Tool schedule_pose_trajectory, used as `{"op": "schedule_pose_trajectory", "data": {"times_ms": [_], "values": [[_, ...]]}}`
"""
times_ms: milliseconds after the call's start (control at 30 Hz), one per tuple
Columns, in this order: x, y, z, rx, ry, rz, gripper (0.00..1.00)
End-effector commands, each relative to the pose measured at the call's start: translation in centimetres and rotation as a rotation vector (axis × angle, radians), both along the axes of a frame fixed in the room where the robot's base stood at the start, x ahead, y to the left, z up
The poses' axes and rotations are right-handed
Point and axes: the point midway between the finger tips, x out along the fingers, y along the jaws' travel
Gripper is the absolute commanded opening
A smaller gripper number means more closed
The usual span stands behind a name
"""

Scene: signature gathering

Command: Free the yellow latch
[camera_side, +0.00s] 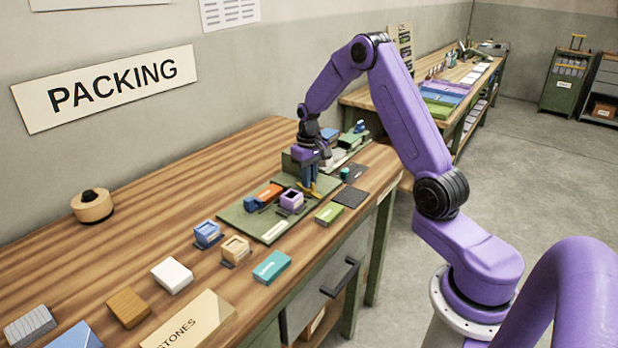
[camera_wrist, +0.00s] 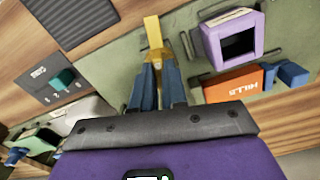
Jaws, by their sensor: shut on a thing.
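The yellow latch (camera_wrist: 152,34) stands out from the green board (camera_wrist: 112,52) in the wrist view, with its upper part showing beyond my fingertips. My gripper (camera_wrist: 156,75) is shut on the latch, with a dark blue finger on each side of it. In the side view, my gripper (camera_side: 309,188) points down at the far end of the green board (camera_side: 240,218), and a bit of the yellow latch (camera_side: 314,189) shows at its tips. The lower part of the latch is hidden between the fingers.
A purple hollow block (camera_side: 292,201) and an orange block (camera_side: 268,193) with a blue end sit on the board close to my gripper. A green block (camera_side: 329,213) and dark mats (camera_side: 350,196) lie to the right. Several blocks fill the front table; its left rear is mostly clear.

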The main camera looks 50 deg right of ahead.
Motion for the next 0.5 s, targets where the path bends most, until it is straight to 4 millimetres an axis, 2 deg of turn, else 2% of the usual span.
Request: {"op": "schedule_pose_trajectory", "data": {"times_ms": [200, 500], "values": [[0.05, -0.02, 0.11, 0.000, -0.002, 0.138, 0.00], [0.04, -0.04, 0.11, -0.001, -0.002, 0.237, 0.00]]}}
